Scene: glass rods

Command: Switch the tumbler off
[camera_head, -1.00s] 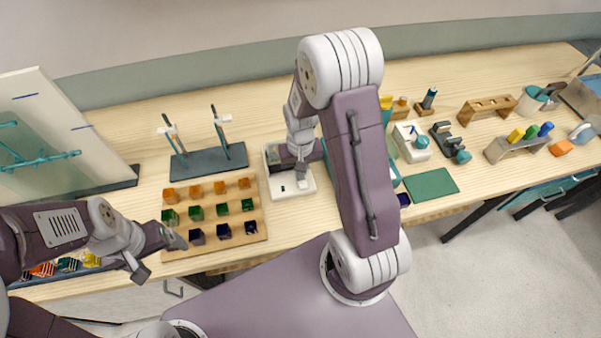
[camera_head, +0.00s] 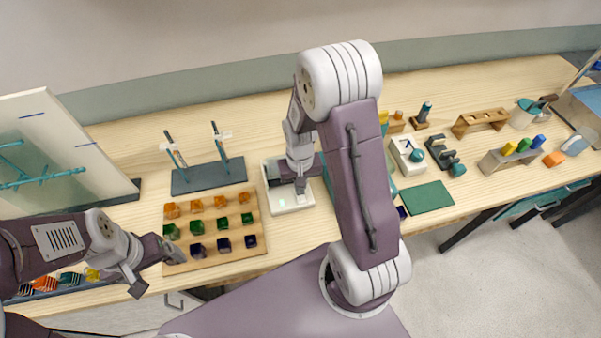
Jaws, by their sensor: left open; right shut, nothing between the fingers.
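A white box-shaped device, which I take to be the tumbler (camera_head: 292,207), sits on the bench at the middle. A small pale-green spot shows on its front left, and a pale rocker-like part lies on its front right. My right gripper (camera_head: 300,187) is shut and empty, pointing down over this device close to the pale part. I cannot tell whether it touches. The gripper and wrist hide the back of the device. My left gripper (camera_head: 157,268) is open and empty, near the front left corner of the wooden block board.
The wooden board (camera_head: 258,228) with orange, green and dark blocks lies left of the device. Behind it stands a dark rack base (camera_head: 208,178) with two upright rods. A green mat (camera_head: 427,197) and another white device (camera_head: 407,157) are to the right.

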